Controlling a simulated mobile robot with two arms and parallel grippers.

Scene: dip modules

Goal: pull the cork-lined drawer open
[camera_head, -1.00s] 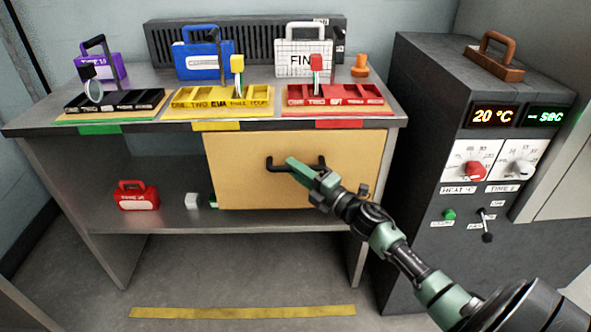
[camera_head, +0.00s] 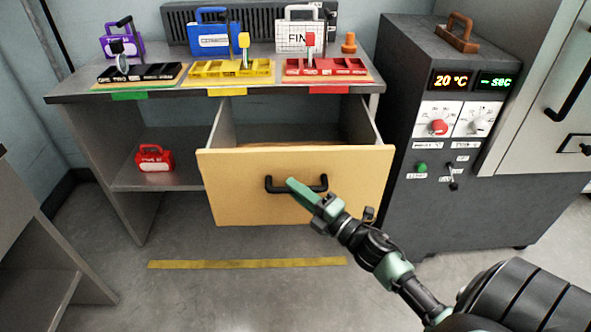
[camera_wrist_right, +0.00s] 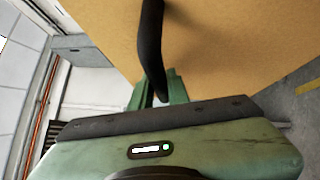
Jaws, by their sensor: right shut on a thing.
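The drawer (camera_head: 240,203) has a tan front and stands pulled well out from under the bench. Part of its inside shows, with grey walls and a strip of tan floor at the front. Its black handle (camera_head: 318,184) is a bar on the middle of the front. My right gripper (camera_head: 292,185) is shut on the handle bar near its middle. In the right wrist view the black handle (camera_wrist_right: 150,45) runs down between the green fingers, against the tan front. My left gripper is not in view.
The bench (camera_head: 270,90) carries black, yellow and red trays and several small cases. A dark grey oven unit (camera_head: 400,120) stands close on the right. A yellow floor line (camera_head: 246,264) lies in front, on clear floor.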

